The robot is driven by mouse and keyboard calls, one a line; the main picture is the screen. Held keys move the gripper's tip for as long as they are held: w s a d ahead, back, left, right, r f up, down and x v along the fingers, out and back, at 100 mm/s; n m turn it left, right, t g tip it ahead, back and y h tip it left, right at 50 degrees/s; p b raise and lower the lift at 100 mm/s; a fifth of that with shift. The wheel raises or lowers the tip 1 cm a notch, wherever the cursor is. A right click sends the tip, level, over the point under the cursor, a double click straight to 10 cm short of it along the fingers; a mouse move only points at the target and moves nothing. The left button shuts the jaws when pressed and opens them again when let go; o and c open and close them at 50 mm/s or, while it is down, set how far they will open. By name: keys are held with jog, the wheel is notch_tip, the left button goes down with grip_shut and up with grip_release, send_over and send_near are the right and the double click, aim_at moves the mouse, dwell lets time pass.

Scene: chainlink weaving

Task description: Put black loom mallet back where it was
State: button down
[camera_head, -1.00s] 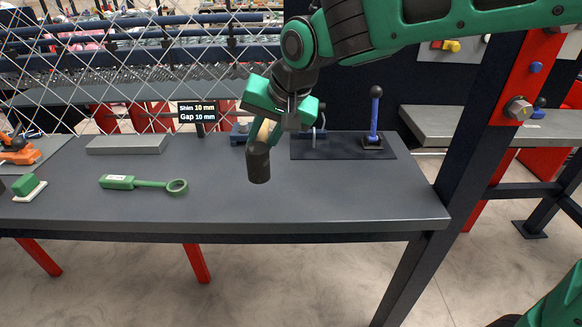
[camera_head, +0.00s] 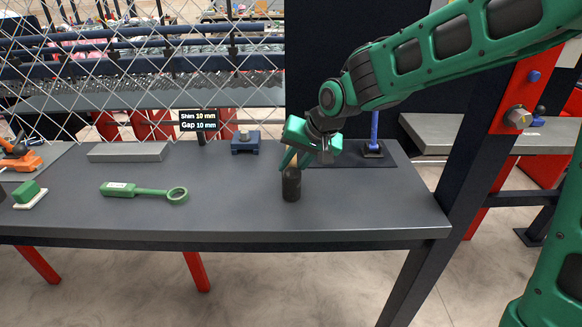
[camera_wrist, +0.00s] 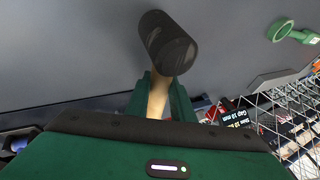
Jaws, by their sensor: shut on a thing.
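The black loom mallet (camera_head: 291,186) has a dark cylindrical head and a pale wooden handle. My gripper (camera_head: 292,162) is shut on the handle, and the head hangs downward over the right part of the grey table (camera_head: 235,205). In the wrist view the mallet head (camera_wrist: 170,42) shows beyond the fingers, with the handle (camera_wrist: 157,97) between them. I cannot tell whether the head touches the table top or hangs just above it.
A green ring-ended tool (camera_head: 145,190) lies on the table left of the mallet. A blue block fixture (camera_head: 245,142), a display sign (camera_head: 198,122) and a grey bar (camera_head: 128,152) stand behind. A blue lever (camera_head: 374,135) stands on a dark mat at right. The table front is clear.

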jog(key=shift+f, duration=0.25)
jog(key=c, duration=1.5)
grip_release()
jog(key=shift+c, duration=0.2)
jog(key=shift+r, duration=0.15)
jog(key=v, duration=1.2)
